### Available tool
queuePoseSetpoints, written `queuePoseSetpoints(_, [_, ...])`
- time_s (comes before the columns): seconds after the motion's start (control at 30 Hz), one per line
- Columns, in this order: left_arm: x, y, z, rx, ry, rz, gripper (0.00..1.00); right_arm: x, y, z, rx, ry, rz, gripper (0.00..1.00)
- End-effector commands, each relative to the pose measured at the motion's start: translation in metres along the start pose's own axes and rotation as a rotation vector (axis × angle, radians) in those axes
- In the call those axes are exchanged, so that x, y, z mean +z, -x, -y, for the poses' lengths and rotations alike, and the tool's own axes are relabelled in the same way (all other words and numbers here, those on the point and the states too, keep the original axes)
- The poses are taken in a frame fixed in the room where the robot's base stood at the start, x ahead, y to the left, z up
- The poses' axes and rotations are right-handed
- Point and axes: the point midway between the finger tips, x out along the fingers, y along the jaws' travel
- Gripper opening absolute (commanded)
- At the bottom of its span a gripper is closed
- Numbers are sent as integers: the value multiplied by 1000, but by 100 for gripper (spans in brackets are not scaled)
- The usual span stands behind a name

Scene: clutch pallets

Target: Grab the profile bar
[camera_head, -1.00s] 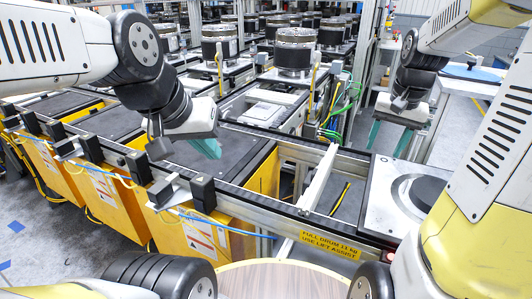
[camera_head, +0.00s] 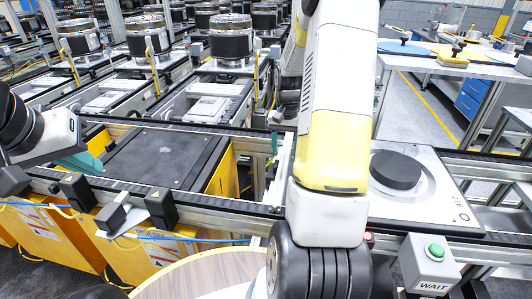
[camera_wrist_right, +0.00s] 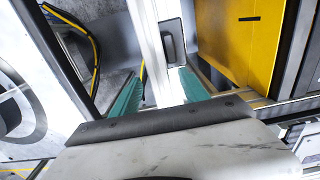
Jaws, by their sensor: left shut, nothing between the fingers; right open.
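The profile bar (camera_wrist_right: 150,35) is a long, pale, straight bar. In the right wrist view it runs between the two teal fingers of my right gripper (camera_wrist_right: 161,80), which are open, one on each side of it. The fingers do not visibly close on it. In the head view my right arm hides most of the bar and most of that gripper. My left gripper (camera_head: 78,163) is at the left of the head view, by the conveyor's front rail, shut and empty.
A yellow-sided conveyor bay with a dark top (camera_head: 165,158) lies left of my right arm. A plate with a black disc (camera_head: 396,170) lies to its right. A button box (camera_head: 428,262) stands in front. Drums (camera_head: 148,36) stand behind.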

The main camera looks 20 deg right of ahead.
Motion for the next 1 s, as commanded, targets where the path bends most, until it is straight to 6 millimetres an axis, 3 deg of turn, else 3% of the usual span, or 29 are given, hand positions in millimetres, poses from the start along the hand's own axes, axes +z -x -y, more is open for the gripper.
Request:
queuePoseSetpoints(0.1, [0,0,0,0,0,0,0,0,-11,0,0,0,0,53])
queuePoseSetpoints(0.37, [0,0,0,0,0,0,0,0,-12,0,0,0,-1,51])
queuePoseSetpoints(0.63, [0,0,0,0,0,0,0,0,-12,0,-1,0,-1,0])
queuePoseSetpoints(1.0, [0,0,0,0,0,0,0,0,-11,0,-1,0,-2,0])
